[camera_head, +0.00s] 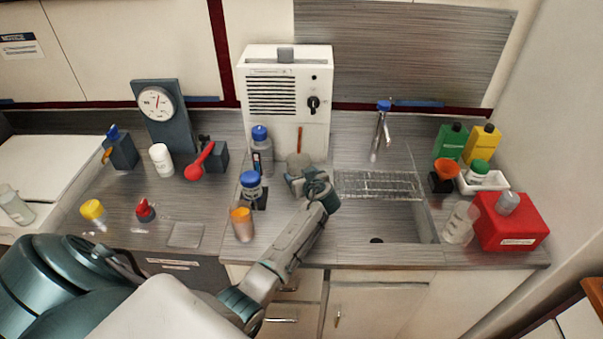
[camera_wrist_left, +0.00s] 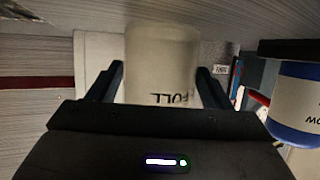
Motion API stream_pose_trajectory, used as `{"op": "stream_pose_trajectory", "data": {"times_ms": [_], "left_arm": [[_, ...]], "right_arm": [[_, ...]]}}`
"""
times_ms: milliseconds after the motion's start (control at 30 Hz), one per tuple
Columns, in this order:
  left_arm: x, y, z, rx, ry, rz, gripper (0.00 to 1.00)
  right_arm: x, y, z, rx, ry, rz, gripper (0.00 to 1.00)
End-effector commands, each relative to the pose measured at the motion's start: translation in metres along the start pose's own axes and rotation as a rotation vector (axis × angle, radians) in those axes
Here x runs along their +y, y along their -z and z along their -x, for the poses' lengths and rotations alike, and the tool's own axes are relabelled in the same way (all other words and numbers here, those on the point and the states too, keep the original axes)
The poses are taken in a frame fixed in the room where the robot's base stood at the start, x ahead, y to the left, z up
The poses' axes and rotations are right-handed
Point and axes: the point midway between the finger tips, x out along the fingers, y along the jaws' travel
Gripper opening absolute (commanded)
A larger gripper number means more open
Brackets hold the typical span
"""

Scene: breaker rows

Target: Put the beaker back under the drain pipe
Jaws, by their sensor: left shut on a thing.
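The beaker (camera_head: 298,159) is pale and translucent. It stands upright close to the front of the white machine, just below the lower end of the copper-coloured drain pipe (camera_head: 299,139). In the left wrist view the beaker (camera_wrist_left: 161,60) sits between the two dark fingers, with upside-down "FULL" lettering. My left gripper (camera_head: 299,172) is shut on the beaker, reaching it from the front. The gripper partly hides the beaker's lower part, so I cannot tell whether its base touches the counter. My right gripper is in neither view.
The white machine (camera_head: 288,85) stands against the back wall. A blue-capped bottle (camera_head: 261,157) is left of the beaker, with another blue-capped jar (camera_head: 250,184) nearer. An orange-topped cup (camera_head: 242,226) stands near the front edge. The sink rack (camera_head: 378,185) lies to the right.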

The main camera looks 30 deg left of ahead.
Motion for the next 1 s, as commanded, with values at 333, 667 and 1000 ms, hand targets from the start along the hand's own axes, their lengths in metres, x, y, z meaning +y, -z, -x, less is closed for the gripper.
{"op": "stream_pose_trajectory", "data": {"times_ms": [333, 667, 1000], "left_arm": [[0.000, -0.002, -0.001, 0.000, 0.000, 0.000, 0.94], [0.001, -0.001, 0.002, -0.001, 0.000, 0.001, 0.94], [0.001, -0.004, 0.062, -0.001, -0.002, 0.005, 0.94]], "right_arm": [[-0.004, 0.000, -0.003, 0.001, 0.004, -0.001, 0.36], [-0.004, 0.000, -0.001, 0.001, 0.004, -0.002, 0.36], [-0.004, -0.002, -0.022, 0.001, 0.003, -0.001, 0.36]]}}
